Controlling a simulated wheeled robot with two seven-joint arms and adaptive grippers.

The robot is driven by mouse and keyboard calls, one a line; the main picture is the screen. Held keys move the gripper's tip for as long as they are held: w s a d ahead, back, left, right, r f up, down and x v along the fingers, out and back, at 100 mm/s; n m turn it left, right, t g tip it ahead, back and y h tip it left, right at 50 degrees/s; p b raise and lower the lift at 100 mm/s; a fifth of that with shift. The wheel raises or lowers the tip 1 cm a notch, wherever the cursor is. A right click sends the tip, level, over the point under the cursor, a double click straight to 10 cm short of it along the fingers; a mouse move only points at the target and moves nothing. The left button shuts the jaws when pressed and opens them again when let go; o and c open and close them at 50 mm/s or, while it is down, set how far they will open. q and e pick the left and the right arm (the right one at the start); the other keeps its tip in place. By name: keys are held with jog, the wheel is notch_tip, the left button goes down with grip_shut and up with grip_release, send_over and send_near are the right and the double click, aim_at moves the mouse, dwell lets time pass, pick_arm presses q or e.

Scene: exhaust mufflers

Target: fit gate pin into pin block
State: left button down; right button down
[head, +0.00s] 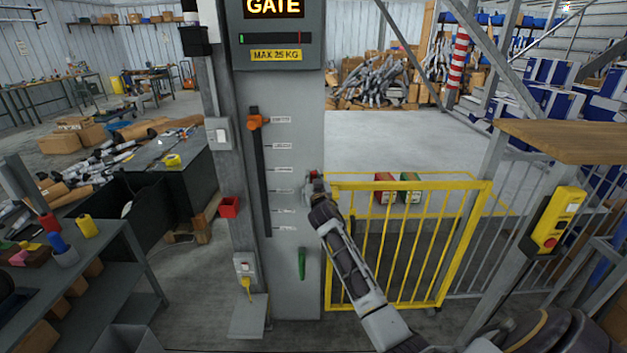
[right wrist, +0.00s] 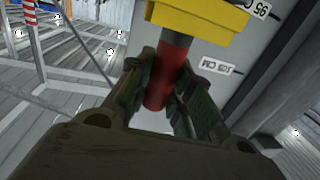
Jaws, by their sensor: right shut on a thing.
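My right gripper (head: 316,187) is at the grey post, by the top left corner of the yellow gate (head: 408,186). In the right wrist view its fingers (right wrist: 168,88) are shut on the gate pin (right wrist: 160,88), around its red grip. A short dark grey part of the pin runs from the grip to a yellow block (right wrist: 198,14), which looks like the pin block. I cannot tell whether the pin's tip is inside the block or only lined up against it. In the head view the gripper mostly hides pin and block. My left gripper is not in view.
The grey post (head: 295,140) bears a height scale and an orange slider (head: 257,121). A green handle (head: 301,263) is on its lower front. A red and a green box (head: 410,188) stand behind the gate. A yellow control box (head: 558,220) is at right.

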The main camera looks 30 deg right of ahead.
jog(key=c, duration=1.2)
grip_release()
jog(key=shift+s, duration=0.1)
jog(key=v, duration=1.2)
dwell(0.4)
jog(key=shift+n, duration=0.4)
